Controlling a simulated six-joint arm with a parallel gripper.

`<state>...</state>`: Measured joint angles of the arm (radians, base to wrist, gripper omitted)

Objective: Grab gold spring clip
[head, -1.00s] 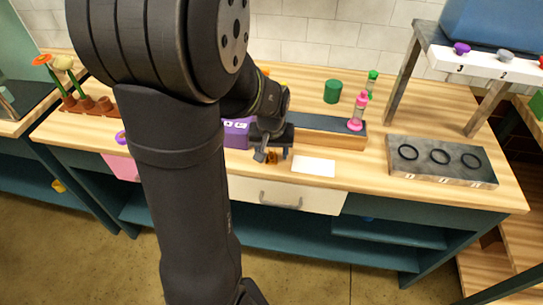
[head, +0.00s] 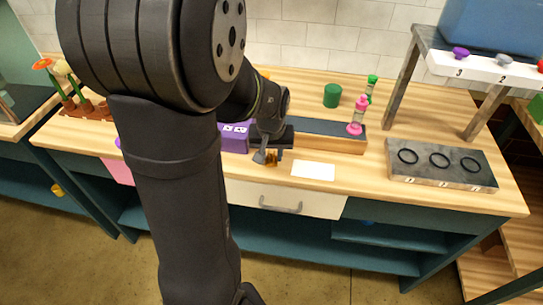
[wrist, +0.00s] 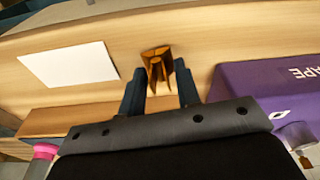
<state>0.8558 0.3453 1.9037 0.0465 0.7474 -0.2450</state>
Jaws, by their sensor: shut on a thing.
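The gold spring clip (wrist: 158,66) is between the fingertips of my gripper (wrist: 160,88) in the wrist view. My gripper is shut on it. In the head view my gripper (head: 267,156) is near the front edge of the wooden counter, and the clip (head: 275,157) shows as a small gold-brown patch beside its finger. I cannot tell whether the clip still touches the counter.
A purple box (head: 235,138) stands left of my gripper. A white card (head: 313,170) lies right. A grey block with rings (head: 440,163) is further right.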

